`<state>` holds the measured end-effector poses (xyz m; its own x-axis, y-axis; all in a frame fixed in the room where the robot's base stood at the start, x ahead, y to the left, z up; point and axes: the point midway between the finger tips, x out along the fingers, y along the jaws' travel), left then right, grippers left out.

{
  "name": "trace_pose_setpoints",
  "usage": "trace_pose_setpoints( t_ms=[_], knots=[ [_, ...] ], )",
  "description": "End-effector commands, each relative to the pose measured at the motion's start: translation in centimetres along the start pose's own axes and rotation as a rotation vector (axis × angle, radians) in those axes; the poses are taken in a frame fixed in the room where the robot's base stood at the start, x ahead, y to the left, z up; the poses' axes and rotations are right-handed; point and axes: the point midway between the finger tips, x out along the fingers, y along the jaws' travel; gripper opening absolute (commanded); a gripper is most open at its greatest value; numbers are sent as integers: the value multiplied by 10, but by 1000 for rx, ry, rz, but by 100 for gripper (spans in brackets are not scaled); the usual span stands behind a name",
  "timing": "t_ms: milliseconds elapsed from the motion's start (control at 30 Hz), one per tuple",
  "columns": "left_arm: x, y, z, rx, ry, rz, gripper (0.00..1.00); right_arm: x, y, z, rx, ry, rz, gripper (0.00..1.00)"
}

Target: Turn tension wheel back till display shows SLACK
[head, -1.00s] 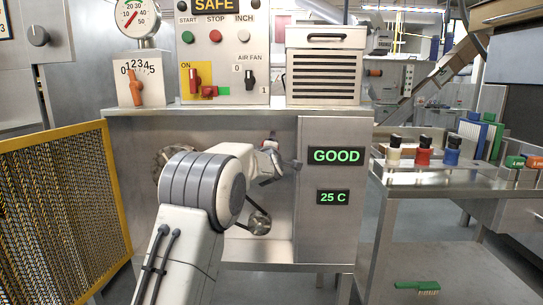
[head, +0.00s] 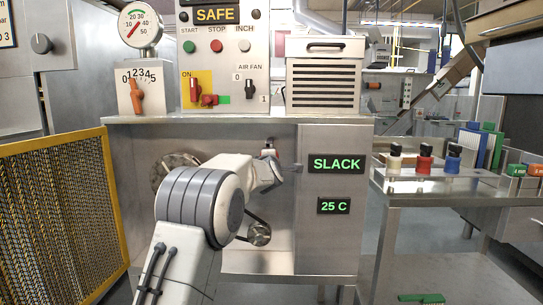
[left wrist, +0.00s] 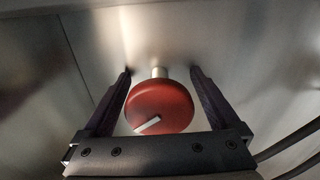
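The red tension wheel (left wrist: 160,106) sits on a short metal shaft from a steel panel, with a pale mark at its lower left. My left gripper (left wrist: 161,70) is open, with its dark fingers on either side of the wheel and a narrow gap showing at each side. In the head view my left gripper (head: 272,170) is at the machine's recess, and a bit of red shows just above it; my arm hides part of the recess. The tension display (head: 336,164) reads SLACK in green. My right gripper is not in view.
A lower display (head: 333,206) reads 25 C. A belt pulley (head: 259,234) is below my gripper. A yellow-framed mesh guard (head: 62,215) stands at left. A steel side table (head: 450,186) with small bottles is at right. The control panel (head: 222,60) above shows SAFE.

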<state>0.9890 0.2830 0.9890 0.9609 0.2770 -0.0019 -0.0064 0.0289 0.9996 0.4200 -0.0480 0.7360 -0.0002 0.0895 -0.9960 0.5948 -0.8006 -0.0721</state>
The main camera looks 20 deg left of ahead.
Motion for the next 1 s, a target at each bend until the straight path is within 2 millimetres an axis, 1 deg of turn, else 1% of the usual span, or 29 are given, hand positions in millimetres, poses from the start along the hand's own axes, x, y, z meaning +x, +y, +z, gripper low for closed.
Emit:
trace_pose_setpoints(
  t_ms=[233,367,467,800,900,1000],
  knots=[
    [0,0,1,1,-1,1,100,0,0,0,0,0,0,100],
    [-7,1,1,1,-1,1,100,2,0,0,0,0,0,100],
    [-20,0,1,3,-2,2,100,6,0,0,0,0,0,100],
    [-80,0,0,1,-2,1,100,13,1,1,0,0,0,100],
    [-93,0,1,1,-1,1,100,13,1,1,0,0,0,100],
    [-101,0,0,0,-1,0,100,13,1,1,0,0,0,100]
  ],
)
